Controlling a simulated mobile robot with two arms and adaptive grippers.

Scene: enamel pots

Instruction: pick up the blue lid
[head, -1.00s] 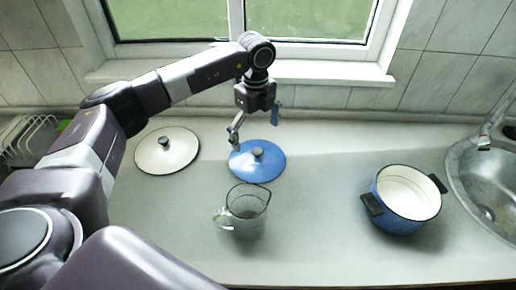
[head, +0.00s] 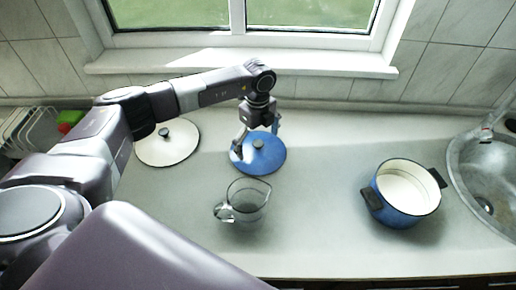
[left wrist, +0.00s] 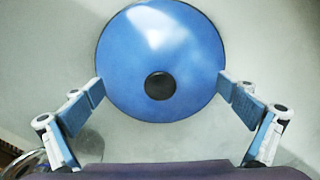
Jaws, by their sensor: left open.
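The blue lid (head: 262,160) lies flat on the counter with its dark knob (head: 258,144) upward. In the left wrist view the lid (left wrist: 160,55) fills the upper middle, with the knob (left wrist: 160,86) near its centre. My left gripper (head: 258,142) is above the lid, open. In the left wrist view its blue-padded fingers (left wrist: 164,100) are spread wide on either side of the lid's near part, with the knob between them. Nothing is held. My right gripper is not in view.
A glass jug (head: 245,203) stands just in front of the lid. A white lid (head: 168,148) lies to the left. A blue pot (head: 405,195) with dark handles stands right, near the sink (head: 490,178). A dish rack (head: 28,135) is at far left.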

